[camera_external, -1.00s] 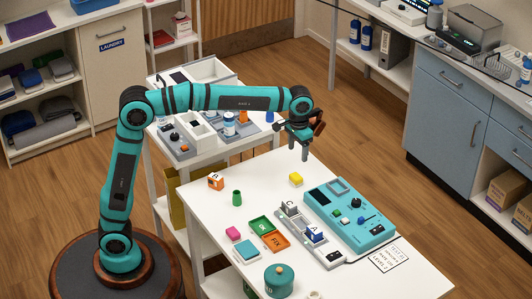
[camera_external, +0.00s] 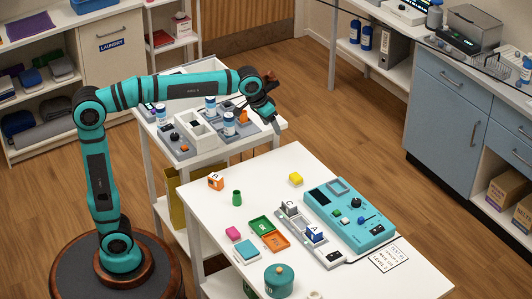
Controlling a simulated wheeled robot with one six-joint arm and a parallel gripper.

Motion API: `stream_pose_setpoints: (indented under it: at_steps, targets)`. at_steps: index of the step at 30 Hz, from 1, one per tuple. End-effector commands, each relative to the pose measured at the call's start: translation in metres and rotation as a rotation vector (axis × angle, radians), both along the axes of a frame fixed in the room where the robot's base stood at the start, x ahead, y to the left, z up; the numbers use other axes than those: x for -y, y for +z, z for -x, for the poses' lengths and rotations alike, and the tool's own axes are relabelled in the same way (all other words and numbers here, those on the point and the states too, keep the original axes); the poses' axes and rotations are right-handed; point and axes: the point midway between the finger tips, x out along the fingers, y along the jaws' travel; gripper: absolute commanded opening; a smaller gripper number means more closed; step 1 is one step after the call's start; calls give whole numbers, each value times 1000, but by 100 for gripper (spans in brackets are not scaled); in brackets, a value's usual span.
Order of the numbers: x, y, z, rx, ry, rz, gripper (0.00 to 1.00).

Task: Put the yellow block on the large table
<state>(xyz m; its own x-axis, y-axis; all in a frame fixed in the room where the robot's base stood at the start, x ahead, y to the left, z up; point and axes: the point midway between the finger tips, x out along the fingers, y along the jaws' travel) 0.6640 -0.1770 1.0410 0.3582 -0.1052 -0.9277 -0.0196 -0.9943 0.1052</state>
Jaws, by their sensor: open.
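The yellow block (camera_external: 296,179) rests on the large white table (camera_external: 215,206), near its back edge and left of the teal device. My gripper (camera_external: 277,128) is over the right end of the smaller back table (camera_external: 185,158), up and to the left of the yellow block and well apart from it. It is open, and no object shows between its fingers. The fingers are small and dark in this view.
The large table holds a teal device (camera_external: 370,232), a teal pot (camera_external: 279,280), a green cup (camera_external: 237,198), an orange block (camera_external: 215,181), a pink block (camera_external: 233,233) and green and orange trays. Bottles and a white box crowd the back table. Bare table surrounds the yellow block.

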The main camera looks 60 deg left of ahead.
Motion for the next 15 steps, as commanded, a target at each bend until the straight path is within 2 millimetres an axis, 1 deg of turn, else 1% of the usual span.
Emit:
stream_pose_setpoints:
  at_steps: [1, 3, 8, 15]
  targets:
    - [-11, 8, 11, 42, 3, 8, 66]
    - [-24, 17, 23, 104, 6, 18, 66]
    - [-52, 36, 53, 244, 11, 33, 66]
    - [-91, 58, 102, 454, 20, 39, 66]
